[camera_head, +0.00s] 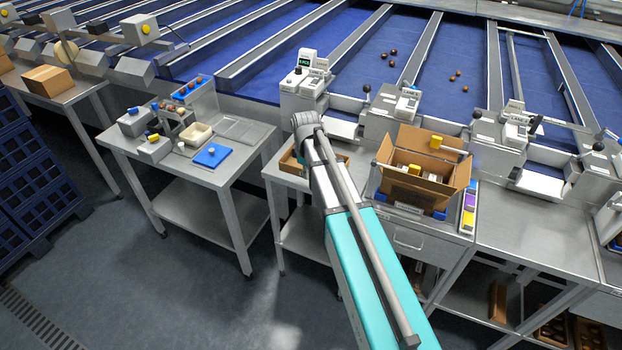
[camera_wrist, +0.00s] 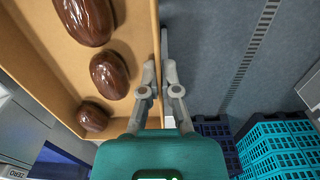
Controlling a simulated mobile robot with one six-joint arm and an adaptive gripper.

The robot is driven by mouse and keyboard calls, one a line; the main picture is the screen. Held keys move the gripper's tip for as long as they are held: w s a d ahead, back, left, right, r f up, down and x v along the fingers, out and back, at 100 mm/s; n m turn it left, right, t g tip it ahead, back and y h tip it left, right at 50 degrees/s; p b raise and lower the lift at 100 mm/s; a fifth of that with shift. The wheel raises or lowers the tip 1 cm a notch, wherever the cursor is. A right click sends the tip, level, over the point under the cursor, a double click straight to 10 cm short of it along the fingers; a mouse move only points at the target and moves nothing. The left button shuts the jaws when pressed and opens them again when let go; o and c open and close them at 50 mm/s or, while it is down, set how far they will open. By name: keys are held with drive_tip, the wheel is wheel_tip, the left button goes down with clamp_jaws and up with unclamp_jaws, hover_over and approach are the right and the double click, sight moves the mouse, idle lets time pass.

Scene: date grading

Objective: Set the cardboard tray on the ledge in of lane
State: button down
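The cardboard tray (camera_head: 288,161) is a shallow brown tray at the left end of the steel bench, partly hidden behind my arm. In the wrist view the tray (camera_wrist: 60,75) fills the upper left and holds large glossy brown dates. My gripper (camera_wrist: 160,75) straddles the tray's side wall, one finger inside and one outside, with the wall pinched between them. In the head view the gripper is hidden by my arm. I cannot tell whether the tray touches the bench. A pale ledge (camera_head: 341,129) lies at the front of a blue lane, just behind the tray.
An open cardboard box (camera_head: 420,185) with yellow items stands right of my arm. Grey scale units (camera_head: 303,85) flank the ledge. A side table (camera_head: 170,170) at left carries small boxes and a blue pad. Blue crates (camera_head: 35,170) stand at far left. Floor between is clear.

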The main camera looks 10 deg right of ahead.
drive_tip(key=w+f, duration=0.1)
drive_tip(key=w+d+b, duration=0.1)
drive_tip(key=w, duration=0.1)
drive_tip(key=w+f+b, duration=0.1)
drive_tip(key=w, duration=0.1)
drive_tip(key=shift+d+f, duration=0.15)
drive_tip(key=shift+f, duration=0.15)
drive_tip(key=w+f+b, duration=0.1)
drive_tip(key=f+b, duration=0.1)
drive_tip(key=w+d+f+b, duration=0.1)
drive_tip(key=w+f, duration=0.1)
drive_tip(key=shift+w+b, duration=0.1)
drive_tip(key=shift+b, duration=0.3)
drive_tip(key=shift+w+d+f+b, duration=0.1)
drive_tip(key=shift+w+f+b, duration=0.3)
drive_tip(key=shift+w+b, duration=0.1)
drive_tip(key=shift+w+d+f+b, duration=0.1)
drive_tip(key=shift+w+f+b, duration=0.2)
drive_tip(key=shift+f+b, duration=1.7)
drive_tip(key=shift+f, duration=0.1)
drive_tip(key=c, duration=0.8)
unclamp_jaws()
